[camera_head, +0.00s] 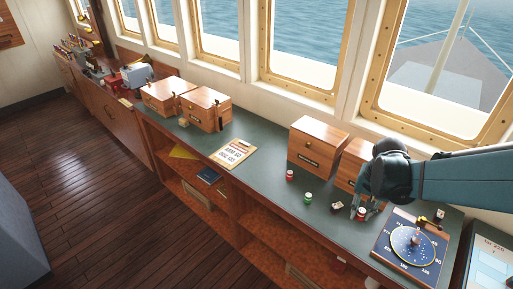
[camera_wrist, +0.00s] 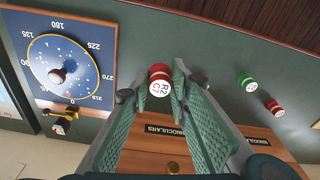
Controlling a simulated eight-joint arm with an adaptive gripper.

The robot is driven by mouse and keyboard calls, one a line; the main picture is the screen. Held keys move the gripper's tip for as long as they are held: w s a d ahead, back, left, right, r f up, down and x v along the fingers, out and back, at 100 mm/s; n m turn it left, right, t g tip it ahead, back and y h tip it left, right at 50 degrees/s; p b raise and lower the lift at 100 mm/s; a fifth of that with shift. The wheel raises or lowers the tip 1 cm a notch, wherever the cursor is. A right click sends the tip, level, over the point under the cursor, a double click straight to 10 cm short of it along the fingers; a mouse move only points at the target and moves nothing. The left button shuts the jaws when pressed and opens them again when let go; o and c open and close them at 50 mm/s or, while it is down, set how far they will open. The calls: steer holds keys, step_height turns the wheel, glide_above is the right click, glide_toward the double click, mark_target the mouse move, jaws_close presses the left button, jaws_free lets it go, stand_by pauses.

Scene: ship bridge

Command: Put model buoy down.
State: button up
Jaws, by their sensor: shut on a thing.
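A model buoy (camera_wrist: 160,82), a small red cylinder with a white top marked "R2 C7", sits between the fingertips of my gripper (camera_wrist: 158,92) in the wrist view. The fingers are shut on its sides. In the head view the same buoy (camera_head: 361,214) shows below my gripper (camera_head: 366,208), low over the green counter (camera_head: 262,181). I cannot tell whether its base touches the counter. Two more small buoys, a green one (camera_head: 308,197) and a red one (camera_head: 290,174), stand apart from it to the left.
A blue compass board (camera_head: 393,254) lies right of my gripper. A small dark object (camera_head: 337,207) is close on the left. Wooden binocular boxes (camera_head: 317,146) stand along the window side. A clipboard (camera_head: 233,153) lies farther left. The counter's front edge is near.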

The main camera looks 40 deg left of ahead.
stand_by(0.3)
glide_above(352, 232)
steer(key=shift+s+f, duration=0.15)
steer(key=shift+f, duration=2.75)
steer(key=shift+f, duration=2.1)
steer(key=shift+f+b, duration=0.15)
steer(key=shift+b, duration=0.25)
steer(key=o, duration=0.7)
steer(key=shift+r, duration=0.2)
steer(key=shift+s+d+r+p, duration=0.15)
steer(key=shift+s+r, duration=0.1)
steer(key=shift+r, duration=1.75)
steer(key=shift+s+r+p, duration=0.2)
steer(key=shift+r, duration=1.75)
steer(key=shift+s+d+r+p, duration=0.15)
steer(key=shift+s+r, duration=0.1)
steer(key=shift+r, duration=1.75)
